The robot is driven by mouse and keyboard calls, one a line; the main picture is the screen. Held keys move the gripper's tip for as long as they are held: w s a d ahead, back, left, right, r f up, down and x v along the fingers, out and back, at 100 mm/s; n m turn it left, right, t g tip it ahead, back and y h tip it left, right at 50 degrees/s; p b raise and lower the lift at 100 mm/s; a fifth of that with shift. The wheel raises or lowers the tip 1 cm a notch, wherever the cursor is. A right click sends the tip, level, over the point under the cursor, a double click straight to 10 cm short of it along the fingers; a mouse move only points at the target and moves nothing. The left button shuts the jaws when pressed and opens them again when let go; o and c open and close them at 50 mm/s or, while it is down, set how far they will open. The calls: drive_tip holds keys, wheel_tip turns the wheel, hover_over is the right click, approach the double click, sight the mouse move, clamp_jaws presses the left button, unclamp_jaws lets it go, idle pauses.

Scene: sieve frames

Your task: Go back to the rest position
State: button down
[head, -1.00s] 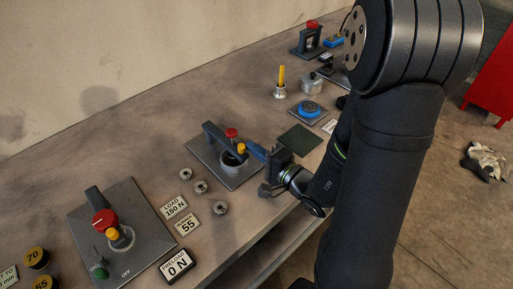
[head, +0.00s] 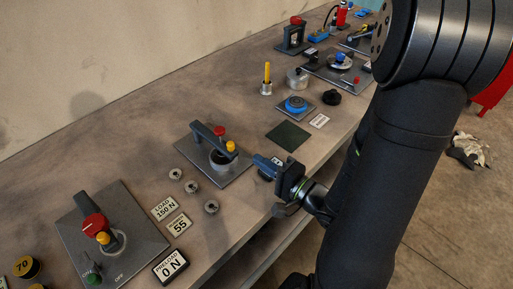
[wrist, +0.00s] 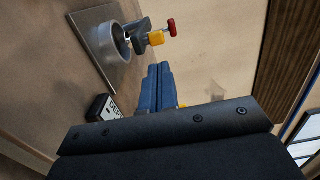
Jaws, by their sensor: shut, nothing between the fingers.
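My gripper (head: 263,163) is at the front edge of the bench, to the right of the middle fixture. Its blue fingers are together and hold nothing; they also show in the wrist view (wrist: 156,88). The fixture, a grey plate (head: 234,173) with a metal cup, a dark arm, a red knob (head: 219,131) and a yellow knob, stands apart from the fingers. In the wrist view its cup (wrist: 115,43) and red knob (wrist: 171,27) show beyond the fingers.
A second fixture plate (head: 146,240) lies at the front left, with several metal rings beside label blocks. A dark green pad (head: 288,136), blue round device (head: 296,104) and yellow-topped holder (head: 267,76) stand farther back. A red cabinet (head: 493,94) is at the right.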

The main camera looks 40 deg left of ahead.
drive_tip(key=shift+s+d, duration=0.3)
drive_tip(key=shift+d, duration=0.2)
drive_tip(key=shift+s+d, duration=0.3)
drive_tip(key=shift+d, duration=0.2)
drive_tip(key=shift+a, duration=0.1)
drive_tip(key=w+a, duration=0.1)
drive_tip(key=a, duration=0.8)
drive_tip(key=shift+w, duration=0.4)
